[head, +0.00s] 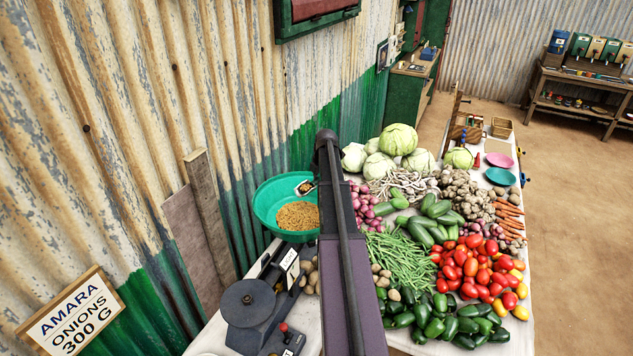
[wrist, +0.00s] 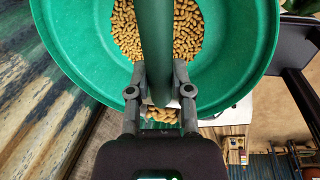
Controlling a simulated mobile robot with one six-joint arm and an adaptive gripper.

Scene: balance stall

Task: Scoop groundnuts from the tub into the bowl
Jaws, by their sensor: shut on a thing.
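The green tub (head: 268,203) stands against the wall at the back left of the stall table, with groundnuts (head: 298,216) heaped in it. A small dark scoop-like shape with nuts (head: 305,187) shows at the tub's far side, partly hidden by my arm. In the wrist view, my gripper (wrist: 161,92) is shut on a green bar, seemingly the scoop's handle (wrist: 155,45), over the tub (wrist: 225,75). A small patch of nuts (wrist: 162,115) shows between the fingers; I cannot tell exactly what holds it. I cannot pick out the bowl for certain.
A dark scale (head: 250,305) stands in front of the tub. Cabbages (head: 398,140), green beans (head: 400,258), tomatoes (head: 478,270) and peppers (head: 440,318) crowd the table right of my arm. Pink (head: 498,160) and teal (head: 501,176) dishes lie at the far right. The corrugated wall (head: 130,130) is close on the left.

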